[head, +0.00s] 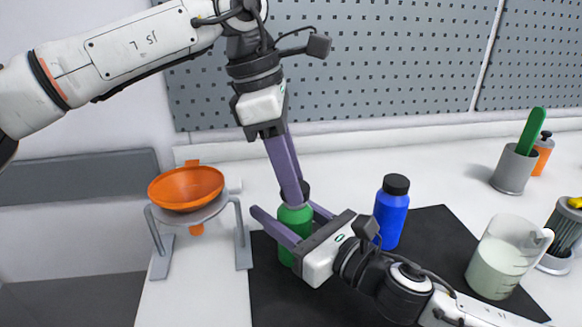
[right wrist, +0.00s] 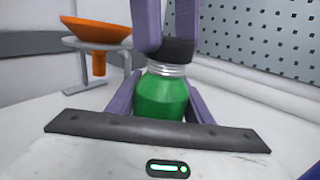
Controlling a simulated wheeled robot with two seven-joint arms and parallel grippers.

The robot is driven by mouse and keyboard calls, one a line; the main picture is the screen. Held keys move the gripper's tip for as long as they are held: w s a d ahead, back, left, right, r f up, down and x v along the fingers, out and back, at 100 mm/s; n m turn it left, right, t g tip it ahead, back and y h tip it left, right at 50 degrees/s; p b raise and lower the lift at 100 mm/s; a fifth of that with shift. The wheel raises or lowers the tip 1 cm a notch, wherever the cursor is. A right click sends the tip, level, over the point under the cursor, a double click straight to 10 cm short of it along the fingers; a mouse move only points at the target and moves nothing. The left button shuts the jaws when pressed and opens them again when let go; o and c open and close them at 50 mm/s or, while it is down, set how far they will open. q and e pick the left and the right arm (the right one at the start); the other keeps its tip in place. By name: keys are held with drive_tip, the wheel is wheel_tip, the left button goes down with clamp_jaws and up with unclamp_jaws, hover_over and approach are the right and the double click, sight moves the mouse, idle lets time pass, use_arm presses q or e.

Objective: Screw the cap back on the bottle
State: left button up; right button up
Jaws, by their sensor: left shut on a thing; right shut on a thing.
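A green bottle (head: 289,250) stands on the black mat (head: 440,222). In the right wrist view the green bottle (right wrist: 162,95) shows a pale threaded neck, and a black cap (right wrist: 178,51) sits over the neck with some thread visible below it. My left gripper (head: 295,192) comes from above and is shut on the black cap. My right gripper (head: 288,226) comes in low from the right, its purple fingers shut around the green bottle's body. The left fingers partly hide the cap.
A blue bottle with a black cap (head: 391,212) stands right of the green one. An orange funnel (head: 186,187) sits in a grey stand (head: 243,240) at the left. A beaker of pale liquid (head: 500,258) and a grey holder (head: 514,168) are on the right.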

use_arm(q)
drive_tip(key=shift+f, duration=0.6)
idle(0.5)
drive_tip(key=m, duration=0.2)
drive_tip(key=m+g, duration=0.1)
drive_tip(key=m, duration=0.2)
drive_tip(key=shift+w+d+m+g, duration=0.1)
drive_tip(key=shift+w+m+g, duration=0.1)
drive_tip(key=shift+m+g, duration=0.1)
drive_tip(key=m+g+y, duration=0.1)
drive_tip(key=m, duration=0.4)
drive_tip(key=shift+w+d, duration=0.1)
drive_tip(key=shift+d, duration=0.05)
drive_tip(key=m+y, duration=0.1)
drive_tip(key=m, duration=0.4)
drive_tip(key=shift+m+g+y, duration=0.3)
drive_tip(key=shift+y, duration=0.1)
drive_tip(key=o, duration=1)
